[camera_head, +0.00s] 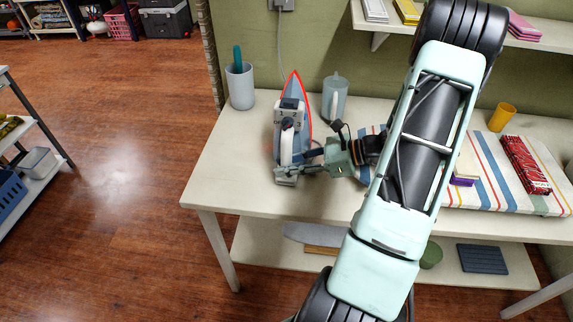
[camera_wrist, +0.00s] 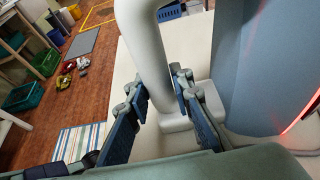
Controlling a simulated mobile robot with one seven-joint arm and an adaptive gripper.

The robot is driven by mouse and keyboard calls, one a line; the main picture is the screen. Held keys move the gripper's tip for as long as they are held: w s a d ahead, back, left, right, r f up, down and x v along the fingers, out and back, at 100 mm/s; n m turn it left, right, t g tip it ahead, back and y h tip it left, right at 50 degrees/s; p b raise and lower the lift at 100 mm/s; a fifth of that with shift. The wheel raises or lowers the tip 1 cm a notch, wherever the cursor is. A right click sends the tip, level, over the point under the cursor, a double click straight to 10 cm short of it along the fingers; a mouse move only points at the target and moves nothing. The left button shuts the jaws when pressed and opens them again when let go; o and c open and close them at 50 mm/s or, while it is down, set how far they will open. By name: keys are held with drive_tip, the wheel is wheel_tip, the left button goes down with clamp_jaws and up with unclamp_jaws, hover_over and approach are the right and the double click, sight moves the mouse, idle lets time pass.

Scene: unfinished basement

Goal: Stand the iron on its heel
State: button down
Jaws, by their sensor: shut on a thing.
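The iron (camera_head: 306,120) is at the left part of the white table (camera_head: 235,170). Its tip points up and its blue-grey soleplate has a red edge. My gripper (camera_head: 286,172) is low at the handle side of the iron. In the wrist view, the fingers of my gripper (camera_wrist: 158,88) are on both sides of the white handle (camera_wrist: 145,40), shut on it. The blue-grey body of the iron (camera_wrist: 265,65) fills the right side there. My gripper partly hides the heel, so I cannot tell whether it rests fully on the table.
A grey cup (camera_head: 240,88) with a green item stands left of the iron. A striped mat (camera_head: 490,190) with a red box (camera_head: 525,165) lies farther right, near a yellow cup (camera_head: 502,117). The table's front left is clear.

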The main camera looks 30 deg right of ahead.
drive_tip(key=c, duration=1.6)
unclamp_jaws()
drive_tip(key=shift+r, duration=0.1)
drive_tip(key=shift+s+f, duration=0.1)
drive_tip(key=shift+f, duration=0.1)
drive_tip(key=v, duration=1.2)
drive_tip(key=shift+r, duration=0.1)
